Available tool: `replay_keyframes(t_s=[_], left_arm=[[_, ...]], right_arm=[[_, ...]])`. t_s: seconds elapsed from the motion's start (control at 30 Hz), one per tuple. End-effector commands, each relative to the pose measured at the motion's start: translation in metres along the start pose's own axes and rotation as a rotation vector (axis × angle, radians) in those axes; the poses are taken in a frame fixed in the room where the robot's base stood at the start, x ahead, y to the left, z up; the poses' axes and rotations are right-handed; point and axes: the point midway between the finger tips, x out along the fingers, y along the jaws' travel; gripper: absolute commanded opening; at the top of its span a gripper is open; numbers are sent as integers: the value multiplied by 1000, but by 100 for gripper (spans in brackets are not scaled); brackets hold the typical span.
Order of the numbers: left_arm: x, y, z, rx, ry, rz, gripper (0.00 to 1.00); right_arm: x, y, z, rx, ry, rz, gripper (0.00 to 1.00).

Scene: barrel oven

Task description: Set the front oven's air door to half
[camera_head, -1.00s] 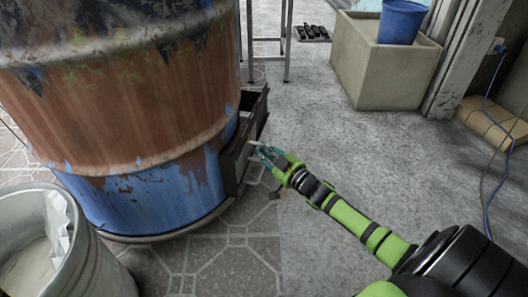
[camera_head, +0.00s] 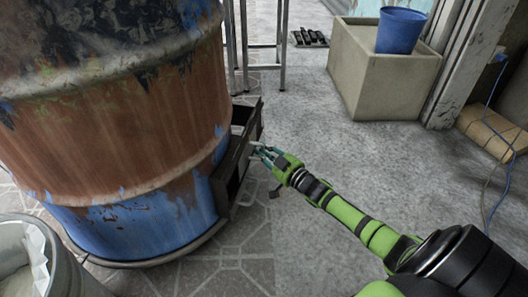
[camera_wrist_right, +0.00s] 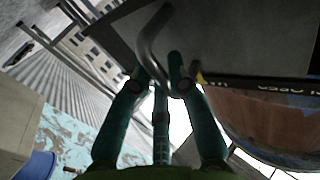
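The front oven is a rusty barrel with blue paint low down (camera_head: 120,120), standing at the left of the head view. A dark metal air door box (camera_head: 232,165) sits low on its right side. The door's exact opening is hard to tell. My right gripper (camera_head: 260,152) is at the box's right side. In the right wrist view its teal fingers (camera_wrist_right: 158,75) stand apart, with a bent metal handle (camera_wrist_right: 150,45) between their tips in front of a dark plate (camera_wrist_right: 225,40). I cannot tell whether a finger touches the handle. My left gripper is not in view.
A pale bucket with a liner (camera_head: 65,275) stands at the lower left. A concrete planter (camera_head: 365,75) with a blue pot (camera_head: 400,30) stands at the back right. A metal stand (camera_head: 281,45) is behind the barrel.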

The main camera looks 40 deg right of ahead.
Motion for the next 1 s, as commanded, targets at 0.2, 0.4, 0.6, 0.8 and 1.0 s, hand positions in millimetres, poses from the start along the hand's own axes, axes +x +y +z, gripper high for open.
replay_keyframes(t_s=[0.2,0.4,0.6,0.8,1.0], left_arm=[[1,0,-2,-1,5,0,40],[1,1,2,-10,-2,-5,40],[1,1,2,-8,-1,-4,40],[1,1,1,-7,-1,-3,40],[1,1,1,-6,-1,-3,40]], right_arm=[[0,-1,0,0,-1,-1,43],[-1,-1,0,0,-1,-1,43],[-19,-1,2,0,-3,-2,43],[-57,-1,2,1,-5,-2,43],[-94,-2,1,-1,-4,-3,43]])
